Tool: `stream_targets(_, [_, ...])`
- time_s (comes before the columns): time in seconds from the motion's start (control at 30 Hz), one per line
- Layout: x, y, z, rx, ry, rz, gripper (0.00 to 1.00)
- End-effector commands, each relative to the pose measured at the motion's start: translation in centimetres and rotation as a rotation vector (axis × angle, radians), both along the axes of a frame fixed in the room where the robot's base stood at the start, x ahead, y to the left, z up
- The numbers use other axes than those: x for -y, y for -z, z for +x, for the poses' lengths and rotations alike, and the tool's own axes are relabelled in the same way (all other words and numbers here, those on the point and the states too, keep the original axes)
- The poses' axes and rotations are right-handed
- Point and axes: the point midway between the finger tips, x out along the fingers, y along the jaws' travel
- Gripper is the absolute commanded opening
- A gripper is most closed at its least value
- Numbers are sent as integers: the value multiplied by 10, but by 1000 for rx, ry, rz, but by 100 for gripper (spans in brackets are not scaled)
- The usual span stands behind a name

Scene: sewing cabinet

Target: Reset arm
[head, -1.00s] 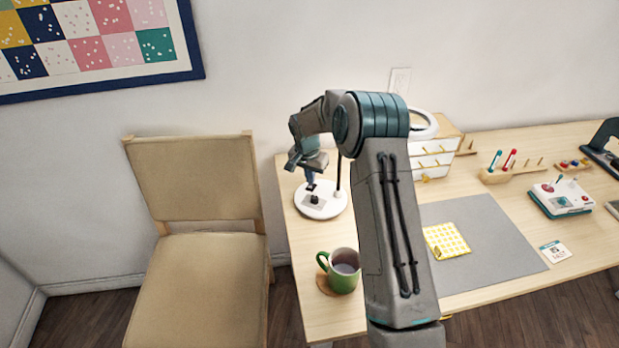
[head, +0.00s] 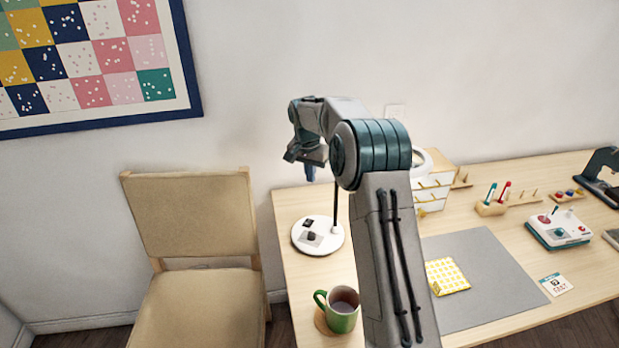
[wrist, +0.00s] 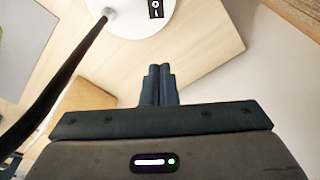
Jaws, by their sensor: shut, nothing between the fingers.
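My gripper (head: 310,174) is raised above the left end of the table, over a round white lamp base (head: 329,243). In the wrist view my gripper (wrist: 159,68) shows its two dark fingers pressed together with nothing between them. The white base shows at the top of the wrist view (wrist: 125,22), with part of a dark switch-like piece (wrist: 156,8) on it. In the head view two small dark items (head: 309,223) are on the base. My fingers are apart from the base. My arm hides part of the table's middle.
A green mug (head: 340,316) stands on a coaster at the front left of the table (head: 478,228). A grey mat (head: 493,268) holds a folded yellow cloth (head: 447,276). A white drawer box (head: 432,190) stands at the back. A beige chair (head: 191,217) is left of the table.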

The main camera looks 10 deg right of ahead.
Motion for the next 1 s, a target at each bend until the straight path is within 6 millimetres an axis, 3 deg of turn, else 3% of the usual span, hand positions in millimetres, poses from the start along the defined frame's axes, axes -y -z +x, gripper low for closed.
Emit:
stream_targets(0.17, [-1, -2, -2, 2, -4, -1, 0])
stream_targets(0.37, [-2, -35, -31, 13, -70, -11, 0])
stream_targets(0.7, [3, -97, -138, 32, -251, -36, 0])
stream_targets(1.0, [10, -118, -247, 53, -392, -46, 0])
